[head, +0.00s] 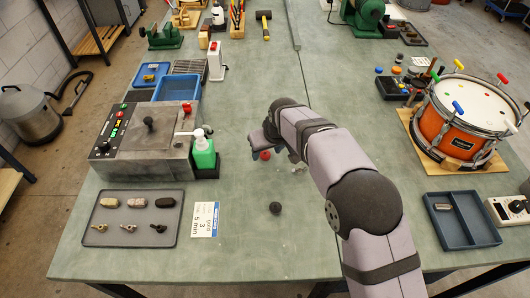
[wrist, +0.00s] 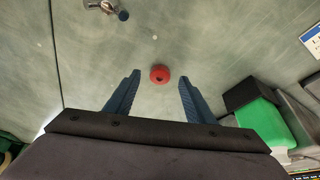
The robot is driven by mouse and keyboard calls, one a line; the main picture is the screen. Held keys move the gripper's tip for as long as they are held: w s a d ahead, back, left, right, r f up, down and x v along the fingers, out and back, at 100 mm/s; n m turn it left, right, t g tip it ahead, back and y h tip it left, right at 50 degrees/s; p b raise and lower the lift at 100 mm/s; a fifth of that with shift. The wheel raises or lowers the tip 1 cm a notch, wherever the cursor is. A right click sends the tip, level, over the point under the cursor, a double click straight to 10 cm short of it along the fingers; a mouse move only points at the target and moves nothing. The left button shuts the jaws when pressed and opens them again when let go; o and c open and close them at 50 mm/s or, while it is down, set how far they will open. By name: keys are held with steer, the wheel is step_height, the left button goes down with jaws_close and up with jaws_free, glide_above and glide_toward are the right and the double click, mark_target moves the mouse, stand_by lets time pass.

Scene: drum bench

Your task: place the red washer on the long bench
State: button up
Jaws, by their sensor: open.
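The red washer (wrist: 160,74) is a small red ring with a dark hole, lying on the green bench top (wrist: 230,45). In the head view the washer (head: 265,155) shows just below my gripper (head: 262,142). In the wrist view my gripper (wrist: 159,78) is open, with its two blue fingers apart and the washer between and slightly beyond their tips, touching neither. The head view does not show the fingertips clearly. The long green bench (head: 240,245) shows a lengthwise seam near the washer.
A small metal part (head: 299,168) lies right of the washer, and a black round piece (head: 276,208) lies nearer. An orange drum (head: 455,125) and blue tray (head: 461,220) are right.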

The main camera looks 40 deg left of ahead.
mark_target(267, 156)
steer(key=shift+w+a+f, duration=0.1)
steer(key=shift+a+f, duration=0.15)
steer(key=shift+f, duration=0.35)
steer(key=c, duration=1.2)
steer(key=shift+c, duration=0.2)
step_height(267, 156, up, 10)
steer(key=b, duration=0.1)
steer(key=shift+d, duration=0.1)
